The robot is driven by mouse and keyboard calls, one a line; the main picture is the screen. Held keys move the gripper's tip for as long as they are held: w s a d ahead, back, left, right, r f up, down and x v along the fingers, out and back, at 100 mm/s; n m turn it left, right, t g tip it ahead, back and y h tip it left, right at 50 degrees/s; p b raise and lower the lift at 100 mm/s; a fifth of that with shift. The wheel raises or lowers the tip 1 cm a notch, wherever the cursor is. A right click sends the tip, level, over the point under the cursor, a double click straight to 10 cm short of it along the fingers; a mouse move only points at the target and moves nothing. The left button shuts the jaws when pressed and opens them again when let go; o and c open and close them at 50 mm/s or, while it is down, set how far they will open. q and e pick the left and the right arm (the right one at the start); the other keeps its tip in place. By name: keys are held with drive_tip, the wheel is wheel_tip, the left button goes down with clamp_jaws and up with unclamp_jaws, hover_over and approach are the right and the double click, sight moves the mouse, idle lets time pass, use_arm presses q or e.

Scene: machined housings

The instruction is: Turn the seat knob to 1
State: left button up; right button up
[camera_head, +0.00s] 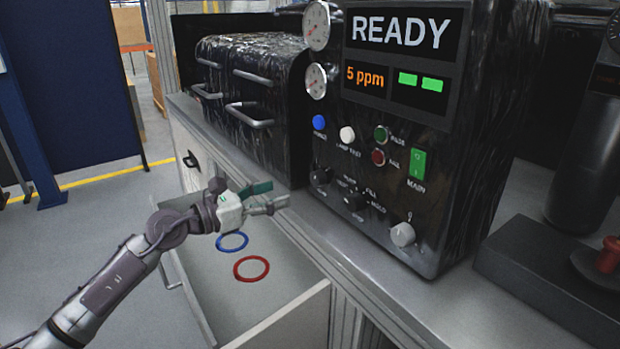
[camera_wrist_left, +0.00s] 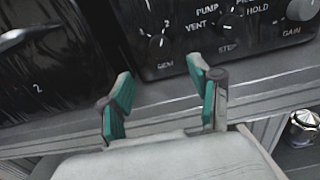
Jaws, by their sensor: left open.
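A small black knob (camera_head: 320,177) sits at the lower left of the dark control panel. It also shows in the left wrist view (camera_wrist_left: 157,42), with a number 2 at its upper right and a small blurred label below it that may name the seat knob. Its pointer setting is too small to read surely. My left gripper (camera_head: 272,196) is open and empty, in front of the panel and to the left of this knob in the head view. In the left wrist view its green-padded fingers (camera_wrist_left: 160,72) are spread below the knob, apart from it.
A black selector (camera_head: 355,198) marked PUMP, VENT, HOLD and a pale GAIN knob (camera_head: 403,234) lie to the right. Coloured buttons and a green MAIN switch (camera_head: 418,164) are above. Below my arm, an open drawer (camera_head: 310,318) holds a blue and a red ring.

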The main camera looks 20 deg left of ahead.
sight(314, 180)
use_arm(q)
drive_tip(key=p+x, duration=0.1)
drive_tip(key=x, duration=0.8)
drive_tip(key=shift+w+d+p, duration=0.25)
drive_tip(key=shift+w+p, duration=0.1)
drive_tip(key=shift+p, duration=0.05)
drive_tip(key=shift+c, duration=0.2)
drive_tip(key=c, duration=1.1)
